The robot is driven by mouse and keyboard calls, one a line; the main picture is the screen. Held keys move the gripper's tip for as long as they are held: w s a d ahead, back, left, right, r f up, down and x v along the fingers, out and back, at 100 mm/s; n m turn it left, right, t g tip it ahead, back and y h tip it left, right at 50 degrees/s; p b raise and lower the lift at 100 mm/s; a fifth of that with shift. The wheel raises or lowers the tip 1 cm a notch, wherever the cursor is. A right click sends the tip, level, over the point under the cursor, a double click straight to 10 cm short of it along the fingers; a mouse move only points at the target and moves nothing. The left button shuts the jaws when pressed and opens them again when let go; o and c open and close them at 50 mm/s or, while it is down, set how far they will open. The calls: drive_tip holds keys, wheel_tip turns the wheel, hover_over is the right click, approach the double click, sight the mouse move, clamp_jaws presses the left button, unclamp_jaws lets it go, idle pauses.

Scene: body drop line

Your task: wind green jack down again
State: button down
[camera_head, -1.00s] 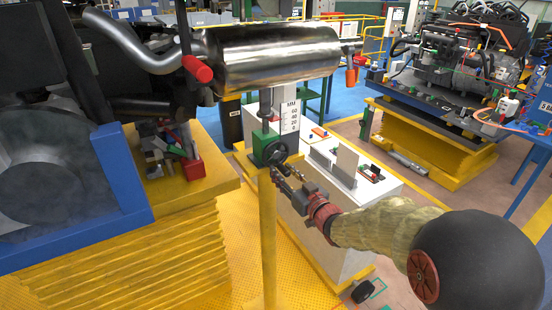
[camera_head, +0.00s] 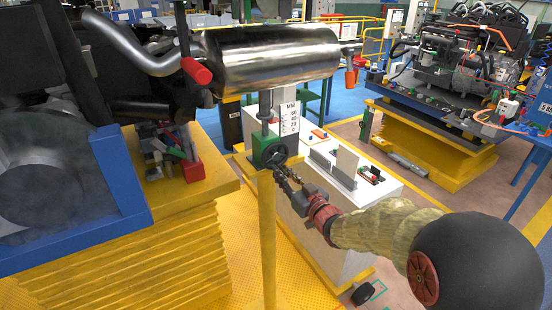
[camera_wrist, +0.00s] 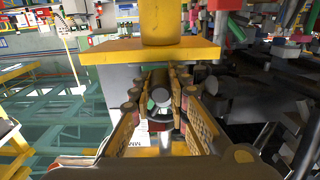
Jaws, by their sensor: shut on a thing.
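The green jack (camera_head: 258,146) stands on a yellow post under the shiny metal muffler (camera_head: 270,58). Its black handwheel (camera_head: 275,154) faces my arm, and a white millimetre scale (camera_head: 289,117) stands behind the jack's screw. My gripper (camera_head: 281,175) is at the lower right of the handwheel. In the wrist view, my gripper (camera_wrist: 160,100) has its fingers closed around a dark round knob (camera_wrist: 161,96), which looks like the handwheel's crank. A bit of green shows behind it. The muffler looks very close to the jack's top; I cannot tell whether they touch.
A white cabinet (camera_head: 330,235) with small parts on top stands right behind the post. A yellow lift table (camera_head: 185,255) with a blue frame (camera_head: 122,190) is at left. An engine on another yellow stand (camera_head: 430,140) is at back right.

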sight(287, 157)
drive_tip(key=shift+a, duration=0.1)
drive_tip(key=shift+w+d+r+p, duration=0.15)
drive_tip(key=shift+w+d+r, duration=0.2)
drive_tip(key=shift+d, duration=0.15)
drive_tip(key=shift+w+d+r+p, duration=0.2)
drive_tip(key=shift+w+d, duration=0.1)
drive_tip(key=shift+d, duration=0.2)
drive_tip(key=shift+w+d+r+p, duration=0.25)
drive_tip(key=shift+d+r+p, duration=0.1)
drive_tip(key=shift+r, duration=0.25)
drive_tip(key=shift+w+d+r+p, duration=0.2)
drive_tip(key=shift+d+r+p, duration=0.1)
drive_tip(key=shift+r, duration=0.25)
drive_tip(key=shift+f, duration=0.1)
